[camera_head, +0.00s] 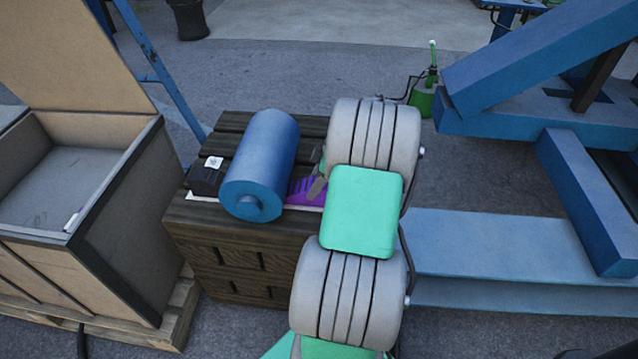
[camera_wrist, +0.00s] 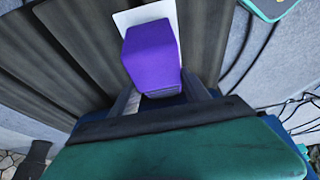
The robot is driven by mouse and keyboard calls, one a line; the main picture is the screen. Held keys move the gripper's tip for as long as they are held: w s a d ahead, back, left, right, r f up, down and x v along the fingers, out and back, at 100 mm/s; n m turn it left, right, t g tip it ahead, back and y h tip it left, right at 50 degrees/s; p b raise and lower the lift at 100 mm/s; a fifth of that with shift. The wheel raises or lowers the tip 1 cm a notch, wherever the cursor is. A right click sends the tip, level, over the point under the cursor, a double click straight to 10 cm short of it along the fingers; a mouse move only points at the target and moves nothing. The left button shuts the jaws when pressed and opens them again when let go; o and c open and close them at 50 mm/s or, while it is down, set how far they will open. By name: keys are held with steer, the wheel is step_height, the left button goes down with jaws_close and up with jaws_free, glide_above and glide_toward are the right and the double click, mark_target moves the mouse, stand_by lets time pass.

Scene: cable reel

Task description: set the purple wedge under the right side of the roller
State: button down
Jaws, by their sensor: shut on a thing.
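The purple wedge (camera_head: 301,191) is just right of the roller's lower side, partly hidden by my arm. In the wrist view the purple wedge (camera_wrist: 150,52) sits between the fingers of my gripper (camera_wrist: 160,88), over a white sheet (camera_wrist: 138,14). My gripper (camera_head: 318,182) is shut on the wedge. I cannot tell whether the wedge touches the roller.
A black block (camera_head: 206,176) with a white label is at the roller's left side. An open wooden box (camera_head: 130,195) stands at left. Blue steel beams (camera_head: 480,245) fill the right. A green can (camera_head: 422,98) stands behind.

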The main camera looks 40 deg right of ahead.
steer(key=shift+c, duration=2.2)
jaws_free()
